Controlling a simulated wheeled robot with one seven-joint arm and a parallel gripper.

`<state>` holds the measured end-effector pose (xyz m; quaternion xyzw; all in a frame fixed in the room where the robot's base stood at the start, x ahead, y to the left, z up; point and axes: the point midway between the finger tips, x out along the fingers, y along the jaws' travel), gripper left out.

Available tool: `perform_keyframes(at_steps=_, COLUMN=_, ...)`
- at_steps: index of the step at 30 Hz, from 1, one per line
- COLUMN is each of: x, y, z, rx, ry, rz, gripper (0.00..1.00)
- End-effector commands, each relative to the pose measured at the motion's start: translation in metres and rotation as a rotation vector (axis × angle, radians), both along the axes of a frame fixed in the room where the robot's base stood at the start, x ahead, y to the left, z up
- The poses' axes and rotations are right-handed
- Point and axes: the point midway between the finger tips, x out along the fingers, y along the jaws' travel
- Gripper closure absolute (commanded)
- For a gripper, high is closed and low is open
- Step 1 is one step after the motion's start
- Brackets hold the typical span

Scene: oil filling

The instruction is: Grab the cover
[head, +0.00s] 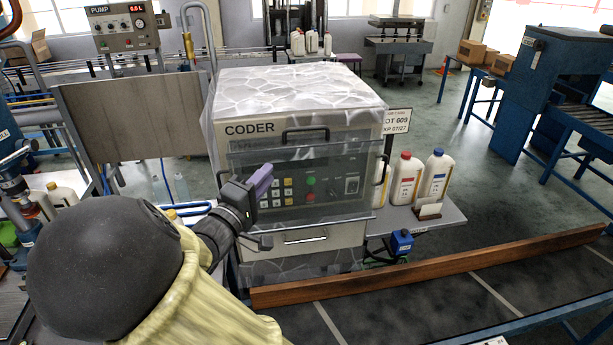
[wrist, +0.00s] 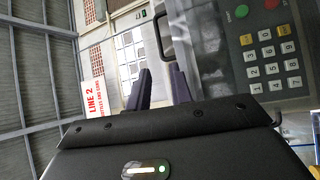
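The cover looks like a clear, wrinkled plastic sheet (head: 295,88) draped over the top and sides of the grey coder machine (head: 245,149). Its lower edge hangs near the machine's base. In the wrist view, a hazy part of the sheet (wrist: 212,75) shows beside the keypad. My gripper (head: 264,180) is in front of the machine's panel, left of the keypad. In the wrist view its two dark fingers (wrist: 160,80) stand apart with nothing seen between them. I cannot tell whether they touch the sheet.
A side shelf (head: 440,216) at the right holds white bottles (head: 436,175) and a small card holder. A lot sign (head: 396,122) stands behind. A wooden beam (head: 430,267) runs along the front right. A pump box (head: 124,27) and a grey panel (head: 130,118) are at left.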

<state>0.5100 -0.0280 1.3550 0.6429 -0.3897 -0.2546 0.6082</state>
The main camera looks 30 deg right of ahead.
Motion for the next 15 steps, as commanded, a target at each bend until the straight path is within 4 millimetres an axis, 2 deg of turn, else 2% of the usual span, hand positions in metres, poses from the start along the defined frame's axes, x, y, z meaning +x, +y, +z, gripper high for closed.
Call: perform_keyframes(at_steps=15, x=0.047, y=-0.069, z=0.015, rx=-0.003, ry=0.001, rz=-0.005, gripper=0.78)
